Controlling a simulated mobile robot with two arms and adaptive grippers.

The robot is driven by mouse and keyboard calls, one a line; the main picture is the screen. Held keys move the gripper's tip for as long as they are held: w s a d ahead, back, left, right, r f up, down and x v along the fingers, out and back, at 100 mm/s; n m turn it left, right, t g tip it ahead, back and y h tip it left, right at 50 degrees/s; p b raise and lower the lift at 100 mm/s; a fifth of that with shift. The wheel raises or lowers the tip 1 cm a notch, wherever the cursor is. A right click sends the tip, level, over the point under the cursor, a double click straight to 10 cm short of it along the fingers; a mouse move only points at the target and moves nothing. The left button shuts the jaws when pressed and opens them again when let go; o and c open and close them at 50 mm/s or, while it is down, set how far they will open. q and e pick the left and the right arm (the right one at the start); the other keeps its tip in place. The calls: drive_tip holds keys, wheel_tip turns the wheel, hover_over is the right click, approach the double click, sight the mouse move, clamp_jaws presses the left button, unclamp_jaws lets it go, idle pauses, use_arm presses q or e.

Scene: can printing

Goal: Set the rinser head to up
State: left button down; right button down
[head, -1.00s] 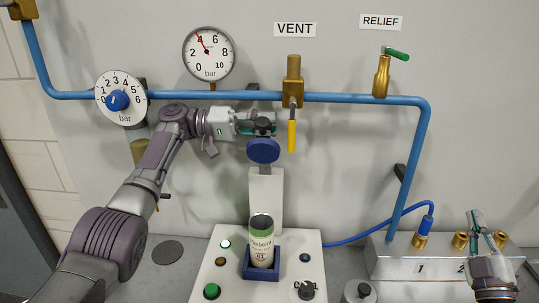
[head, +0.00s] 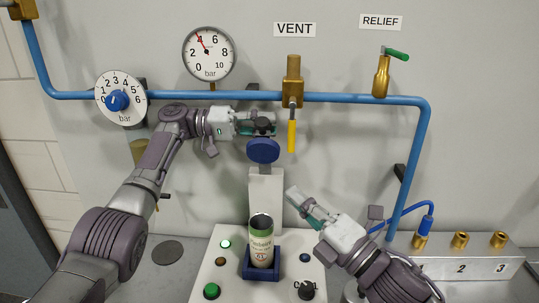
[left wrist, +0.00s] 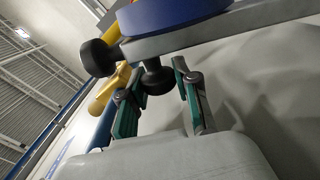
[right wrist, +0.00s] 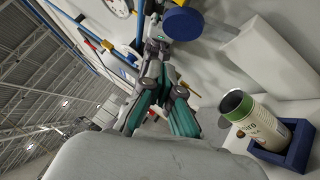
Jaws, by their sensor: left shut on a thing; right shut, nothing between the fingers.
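The rinser head (head: 263,150) is a blue disc with black knobs, up on a grey post above the can. It also shows at the top of the left wrist view (left wrist: 165,14) and in the right wrist view (right wrist: 184,22). My left gripper (head: 262,124) is shut on a black knob (left wrist: 155,78) of the rinser head. In the left wrist view this knob sits between the fingers; a second black knob (left wrist: 98,57) is free. My right gripper (head: 297,202) is shut and empty, below and right of the head, right of the post.
A green-and-white can (head: 261,246) stands upright in a blue holder (head: 262,273) on the white control box (head: 225,268). Blue pipe (head: 345,97), a yellow-handled vent valve (head: 291,136) and a gauge (head: 209,53) are on the wall behind. A numbered metal manifold (head: 480,267) is at right.

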sight(258, 145)
drive_tip(key=w+a+r, duration=0.1)
drive_tip(key=w+a, duration=0.1)
drive_tip(key=w, duration=0.1)
drive_tip(key=w+a+r, duration=0.1)
drive_tip(key=w+a, duration=0.1)
drive_tip(key=w, duration=0.1)
drive_tip(key=w+a+r, duration=0.1)
drive_tip(key=w, duration=0.2)
drive_tip(key=shift+a+r, duration=0.4)
